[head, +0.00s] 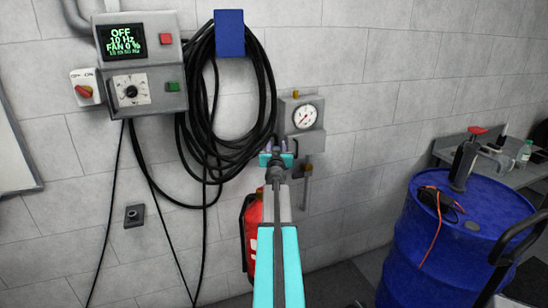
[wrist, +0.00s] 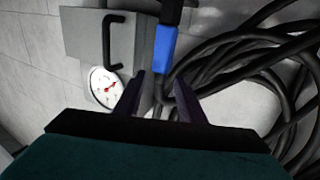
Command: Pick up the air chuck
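My gripper (head: 279,150) is open in front of the wall, just left of the grey gauge box (head: 301,115). In the wrist view its two dark fingers (wrist: 160,102) are apart, with no object clearly held. A black-and-blue cylindrical piece (wrist: 163,48) shows beyond the fingertips in the wrist view, beside the gauge box (wrist: 148,60). It looks like the air chuck, but I cannot be sure. In the head view I cannot make it out, and my gripper hides part of that area. A slim grey piece (head: 307,175) hangs under the gauge box.
A black hose coil (head: 200,110) hangs from a blue bracket (head: 230,33), close to my gripper. A control box (head: 140,65) is left. A red extinguisher (head: 252,230) stands below, partly behind my arm. A blue drum (head: 400,240) with tools on top is right.

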